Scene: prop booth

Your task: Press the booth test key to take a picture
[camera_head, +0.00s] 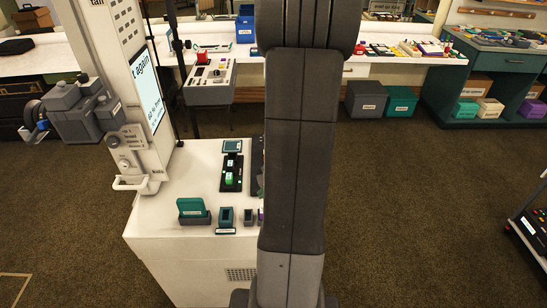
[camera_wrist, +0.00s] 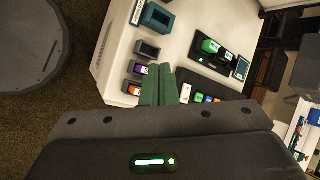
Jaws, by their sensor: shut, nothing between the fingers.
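My gripper (camera_wrist: 159,70) shows in the wrist view as two green fingers shut together, with nothing between them. The fingers reach over the white cabinet top (camera_wrist: 120,48), beside a black panel (camera_wrist: 220,97) with a row of coloured keys, white, blue, orange and green. The white key (camera_wrist: 185,93) is closest to the fingers; contact cannot be told. A second black panel (camera_head: 231,172) holds green blocks or keys. Which key is the booth test key cannot be read. In the head view my arm hides the gripper and most of the coloured-key panel.
Small holders line the cabinet's near edge, including a teal one (camera_head: 191,208) and a dark one (camera_head: 226,215). A white booth column with a screen (camera_head: 149,90) stands at the back left.

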